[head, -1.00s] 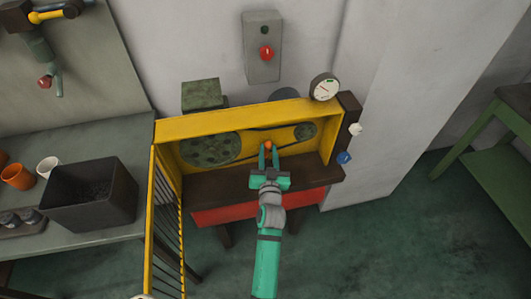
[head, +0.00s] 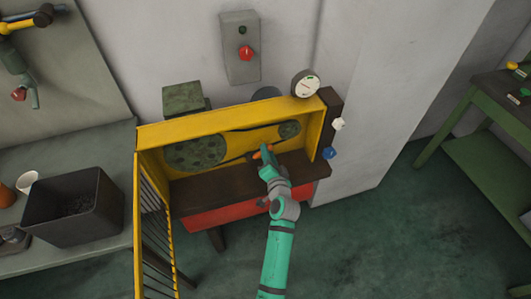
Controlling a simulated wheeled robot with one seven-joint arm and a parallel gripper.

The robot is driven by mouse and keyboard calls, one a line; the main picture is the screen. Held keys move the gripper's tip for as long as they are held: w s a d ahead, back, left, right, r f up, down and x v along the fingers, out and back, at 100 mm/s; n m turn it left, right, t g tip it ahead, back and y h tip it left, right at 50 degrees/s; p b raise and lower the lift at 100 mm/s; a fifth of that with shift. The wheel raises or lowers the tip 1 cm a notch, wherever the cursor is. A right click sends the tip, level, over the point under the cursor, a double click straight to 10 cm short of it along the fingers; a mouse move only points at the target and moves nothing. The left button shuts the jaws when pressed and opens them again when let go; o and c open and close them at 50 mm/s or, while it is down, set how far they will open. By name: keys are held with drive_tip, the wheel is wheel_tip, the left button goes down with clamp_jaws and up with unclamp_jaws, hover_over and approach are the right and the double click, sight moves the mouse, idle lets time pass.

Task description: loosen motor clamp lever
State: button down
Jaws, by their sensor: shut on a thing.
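The motor clamp lever (head: 257,155) is a small orange handle inside the open yellow housing (head: 190,130). My gripper (head: 264,150) is shut on the lever, and its teal fingers hide much of it. Orange shows on both sides of the fingers. Behind it, a dark belt runs between a large green pulley (head: 195,153) on the left and a small pulley (head: 289,129) on the right. The lever's pivot and the clamp under it are hidden.
A barred yellow guard (head: 156,220) stands swung open at the left front. A dark bin (head: 72,207) sits on the left bench. A control box with a red knob (head: 246,53) is on the wall. A green table (head: 480,165) stands right; floor between is clear.

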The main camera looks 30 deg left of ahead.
drive_tip(key=shift+w+d+f+m, duration=0.15)
drive_tip(key=shift+f+m, duration=0.15)
drive_tip(key=shift+m, duration=0.1)
drive_tip(key=c, duration=1.7)
unclamp_jaws()
drive_tip(key=shift+f, duration=0.1)
drive_tip(key=shift+c, duration=0.2)
drive_tip(key=v, duration=1)
drive_tip(key=shift+d, duration=0.35)
